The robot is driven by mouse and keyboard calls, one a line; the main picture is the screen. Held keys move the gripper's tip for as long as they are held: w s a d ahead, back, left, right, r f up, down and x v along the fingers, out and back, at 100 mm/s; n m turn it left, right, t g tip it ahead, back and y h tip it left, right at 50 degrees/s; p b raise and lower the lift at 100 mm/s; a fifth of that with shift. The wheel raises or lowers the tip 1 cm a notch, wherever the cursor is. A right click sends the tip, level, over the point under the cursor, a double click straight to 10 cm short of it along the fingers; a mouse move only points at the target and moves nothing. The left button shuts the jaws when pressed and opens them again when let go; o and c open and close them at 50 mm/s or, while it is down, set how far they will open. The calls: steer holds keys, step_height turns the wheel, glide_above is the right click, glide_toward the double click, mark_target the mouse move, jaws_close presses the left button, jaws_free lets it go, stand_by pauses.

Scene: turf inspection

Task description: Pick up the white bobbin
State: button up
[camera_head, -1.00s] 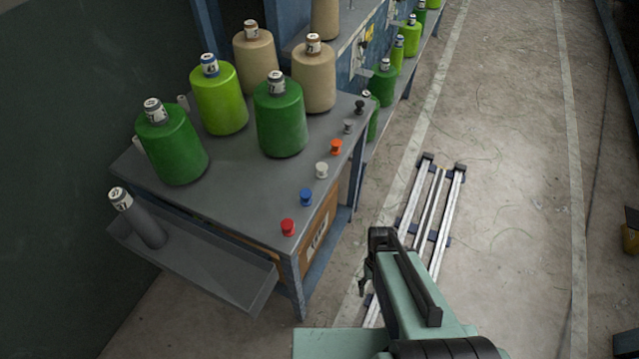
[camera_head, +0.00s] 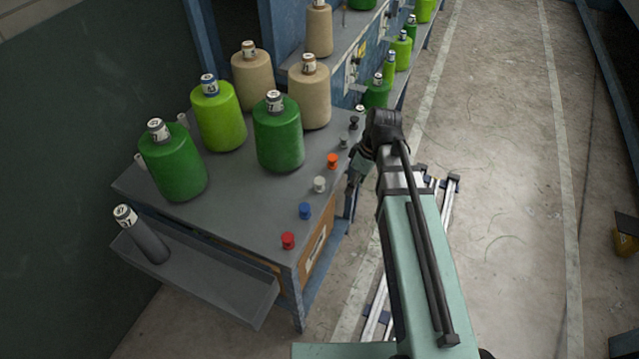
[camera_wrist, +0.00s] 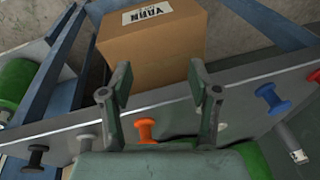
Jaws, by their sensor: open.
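The white bobbin (camera_head: 319,184) stands on the right edge of the grey table (camera_head: 235,185), between the orange bobbin (camera_head: 333,160) and the blue bobbin (camera_head: 305,210). My gripper (camera_head: 354,176) is just right of the table edge in the head view, apart from the white bobbin. In the wrist view my gripper (camera_wrist: 160,80) is open and empty. The orange bobbin (camera_wrist: 147,130) shows between its fingers there, and the blue bobbin (camera_wrist: 272,98) lies to the right.
A red bobbin (camera_head: 288,241), a grey one (camera_head: 343,142) and a black one (camera_head: 353,122) share the edge row. Large green (camera_head: 278,135) and beige (camera_head: 310,95) yarn cones stand behind. A cardboard box (camera_wrist: 153,37) sits below the tabletop.

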steer(key=w+a+r+n+y, duration=0.1)
steer(key=a+r+n, duration=0.1)
steer(key=r+n, duration=0.5)
steer(key=a+r+n+y, duration=0.1)
steer(key=a+r+n, duration=0.15)
steer(key=r, duration=0.85)
steer(key=n+p, duration=0.2)
glide_toward(320, 181)
steer(key=shift+m+g, duration=0.25)
steer(key=shift+g, duration=0.15)
steer(key=x, duration=0.5)
steer(key=shift+w+a+f, duration=0.1)
steer(key=shift+w+a, duration=0.15)
steer(key=shift+w, duration=0.15)
steer(key=shift+d+p+x, duration=0.1)
steer(key=shift+p+x, duration=0.2)
steer(key=shift+x, duration=1)
steer(key=shift+d+p+x, duration=0.15)
steer(key=shift+p+x, duration=0.1)
steer(key=shift+x, duration=1.05)
steer(key=shift+f, duration=0.1)
steer(key=shift+c, duration=0.3)
steer(key=c, duration=1)
